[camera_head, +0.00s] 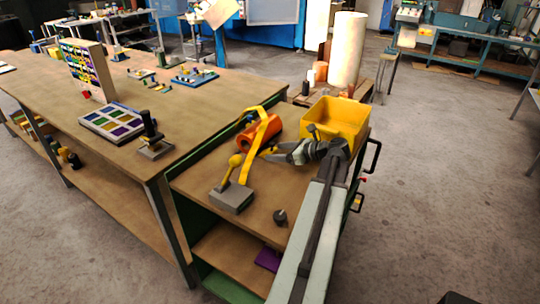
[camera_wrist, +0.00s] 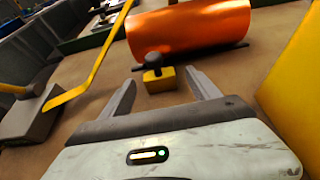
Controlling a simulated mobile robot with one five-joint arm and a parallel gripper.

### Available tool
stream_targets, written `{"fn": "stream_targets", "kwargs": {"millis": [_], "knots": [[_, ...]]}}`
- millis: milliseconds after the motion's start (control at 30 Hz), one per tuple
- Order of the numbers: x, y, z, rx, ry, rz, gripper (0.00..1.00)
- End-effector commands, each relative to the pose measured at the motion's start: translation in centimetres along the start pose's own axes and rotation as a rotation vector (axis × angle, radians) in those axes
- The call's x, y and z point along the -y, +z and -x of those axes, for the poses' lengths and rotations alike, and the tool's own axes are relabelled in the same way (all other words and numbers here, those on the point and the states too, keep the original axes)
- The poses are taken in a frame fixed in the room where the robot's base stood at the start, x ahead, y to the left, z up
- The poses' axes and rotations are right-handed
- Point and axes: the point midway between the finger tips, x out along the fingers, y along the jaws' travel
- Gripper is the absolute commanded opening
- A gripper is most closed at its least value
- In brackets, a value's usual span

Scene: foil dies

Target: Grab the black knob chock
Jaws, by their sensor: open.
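A small yellow block with a black knob on top, which looks like the black knob chock (camera_wrist: 158,80), sits on the brown bench top in the wrist view. My gripper (camera_wrist: 161,85) is open, with one finger to each side of the chock's near side. The block lies at or just beyond the fingertips; I cannot tell whether either finger touches it. In the head view my gripper (camera_head: 272,156) is low over the bench beside the orange roll, and the chock is mostly hidden there.
The orange roll (camera_wrist: 190,30) lies just behind the chock. A yellow strap (camera_wrist: 97,70) and a grey block with a yellow lever (camera_head: 231,197) are to the left. A yellow bin (camera_head: 343,122) stands to the right. A small dark knobbed piece (camera_head: 280,217) sits nearer the front.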

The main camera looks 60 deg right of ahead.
Motion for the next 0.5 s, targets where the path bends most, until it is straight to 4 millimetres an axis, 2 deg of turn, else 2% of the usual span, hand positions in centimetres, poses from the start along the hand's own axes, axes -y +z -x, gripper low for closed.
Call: {"fn": "stream_targets", "kwargs": {"millis": [33,133,367,500], "knots": [[-0.2,-0.5,-1.2,0.000,0.003,0.001,0.71],[-0.1,-0.4,-2.7,0.000,0.001,0.000,0.71],[-0.1,-0.1,-2.9,0.000,-0.001,-0.001,0.71],[-0.1,-0.1,-2.8,0.000,-0.001,-0.001,0.32]]}}
